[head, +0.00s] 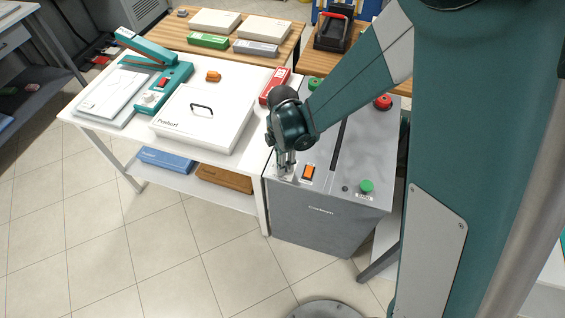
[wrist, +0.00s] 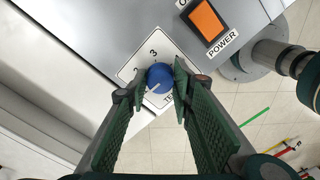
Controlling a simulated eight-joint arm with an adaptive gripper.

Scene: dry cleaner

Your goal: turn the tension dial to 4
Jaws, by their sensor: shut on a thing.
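The tension dial (wrist: 160,78) is a blue round knob with a pale pointer line, on a white scale plate (wrist: 152,50) on the grey machine (head: 330,222). In the wrist view the digits 2 and 3 show on the plate; the rest of the scale is covered by the knob and fingers. The pointer line runs toward the lower left in that view. My gripper (wrist: 158,82) is shut on the dial, one green finger on each side of it. In the head view my gripper (head: 286,168) is at the machine's front left corner and hides the dial.
An orange power switch (head: 309,172) sits just right of the dial. A green button (head: 366,186) is at the front right of the machine and a red button (head: 383,102) at the back right. A white table with a white lidded box (head: 203,118) adjoins on the left.

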